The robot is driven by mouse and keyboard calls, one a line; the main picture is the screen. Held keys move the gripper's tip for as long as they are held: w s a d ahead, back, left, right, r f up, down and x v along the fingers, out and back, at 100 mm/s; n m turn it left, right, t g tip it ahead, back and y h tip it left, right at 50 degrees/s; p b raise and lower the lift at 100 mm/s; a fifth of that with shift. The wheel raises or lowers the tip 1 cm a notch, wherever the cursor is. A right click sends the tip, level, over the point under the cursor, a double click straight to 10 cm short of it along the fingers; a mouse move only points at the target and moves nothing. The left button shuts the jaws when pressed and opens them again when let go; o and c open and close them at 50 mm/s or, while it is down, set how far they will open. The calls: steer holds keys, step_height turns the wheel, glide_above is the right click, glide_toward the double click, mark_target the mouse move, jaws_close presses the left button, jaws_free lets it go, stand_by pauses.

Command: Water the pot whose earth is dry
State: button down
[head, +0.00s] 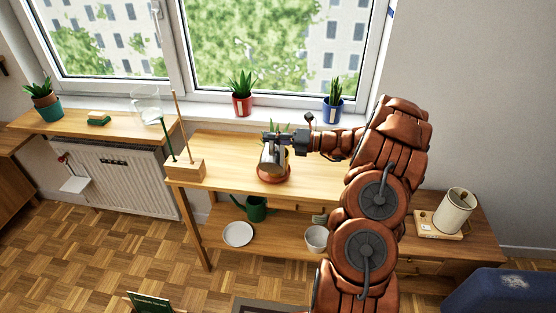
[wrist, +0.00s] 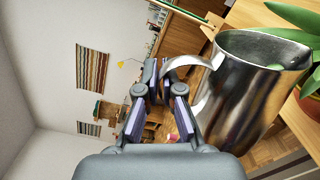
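My gripper (head: 283,139) is shut on the handle of a shiny metal pitcher (head: 270,158) over the table; the wrist view shows its fingers (wrist: 158,82) at the handle of the pitcher (wrist: 238,95). The pitcher is tilted in the wrist view. A plant in a reddish pot (wrist: 311,105) is close beside its mouth. In the head view the pitcher mostly hides this pot; its reddish saucer (head: 274,177) shows below. A red pot (head: 242,105) and a blue pot (head: 332,109) stand on the windowsill. A teal pot (head: 47,108) stands at left. I cannot tell any pot's earth.
A wooden block with upright sticks (head: 185,170) stands at the table's left end. A glass vase (head: 147,106) is behind it. A green watering can (head: 255,209), a white plate (head: 238,234) and a bowl (head: 316,238) are on the lower shelf. A cream canister (head: 454,211) stands at right.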

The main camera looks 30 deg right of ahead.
mark_target(273, 151)
steer(key=shift+s+a+f+b, duration=0.15)
steer(key=shift+f+b, duration=0.25)
steer(key=shift+b, duration=0.2)
steer(key=shift+r+n, duration=0.3)
steer(key=shift+r, duration=0.1)
steer(key=shift+s+f+b, duration=0.1)
steer(key=shift+b, duration=0.4)
steer(key=n+b, duration=0.1)
steer(key=b, duration=0.3)
steer(key=s+a+f+n+b, duration=0.1)
steer(key=b, duration=0.4)
steer(key=shift+f, duration=0.25)
steer(key=shift+s+a+r+n, duration=0.1)
steer(key=shift+r+n, duration=0.05)
steer(key=shift+n, duration=0.35)
steer(key=shift+b, duration=0.3)
